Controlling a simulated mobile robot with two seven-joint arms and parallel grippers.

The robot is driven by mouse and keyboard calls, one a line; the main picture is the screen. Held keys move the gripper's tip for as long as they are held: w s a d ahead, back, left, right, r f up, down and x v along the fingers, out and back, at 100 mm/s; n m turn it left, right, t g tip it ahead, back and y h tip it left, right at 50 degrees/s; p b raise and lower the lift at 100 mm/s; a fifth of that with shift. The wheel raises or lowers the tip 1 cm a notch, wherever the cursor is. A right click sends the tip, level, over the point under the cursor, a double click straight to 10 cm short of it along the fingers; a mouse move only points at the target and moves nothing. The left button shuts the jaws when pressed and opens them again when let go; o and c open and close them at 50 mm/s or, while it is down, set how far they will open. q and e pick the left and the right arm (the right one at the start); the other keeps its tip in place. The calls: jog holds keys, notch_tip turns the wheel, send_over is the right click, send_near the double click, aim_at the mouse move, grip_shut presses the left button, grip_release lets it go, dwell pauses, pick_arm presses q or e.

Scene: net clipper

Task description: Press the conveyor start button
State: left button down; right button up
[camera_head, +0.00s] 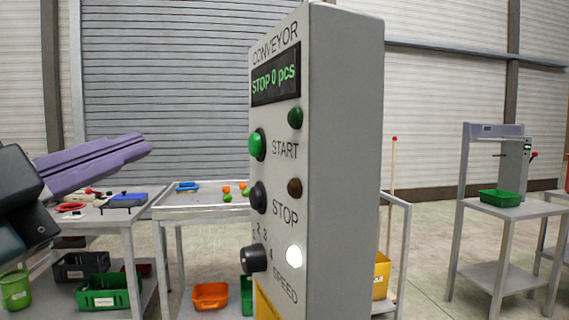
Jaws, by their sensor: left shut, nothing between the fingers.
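The conveyor control panel (340,150) is a grey upright box in the middle. Its display (275,80) reads "STOP 0 pcs". The green start button (257,145) sticks out beside the word START. The dark stop button (258,196) is below it, and a black speed knob (253,258) is lower still. My left gripper (145,145) comes in from the left with its purple fingers shut and empty. In the picture its tips are left of the start button, at about its height, with a clear gap between them. My right gripper is not in view.
A table with tools (110,216) and a tray table with orange and green balls (200,208) stand behind on the left. Green (105,295) and orange (210,296) bins sit below. At right, a table (515,212) holds a green tray (500,197).

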aim_at(255, 145)
pick_arm(q)
jog(key=shift+s, duration=0.1)
jog(key=w+d, duration=0.4)
jog(key=d, duration=0.3)
jog(key=shift+w+d+p, duration=0.2)
jog(key=shift+d+p, duration=0.1)
jog(key=shift+d, duration=0.1)
dwell(2.0)
jog(key=shift+w+d, duration=0.2)
jog(key=shift+d, duration=0.1)
jog(key=shift+w+d, duration=0.2)
jog(key=shift+d, duration=0.15)
dwell(0.8)
jog(key=shift+a, duration=0.1)
jog(key=shift+s+a, duration=0.45)
jog(key=shift+a, duration=0.2)
jog(key=shift+a, duration=0.1)
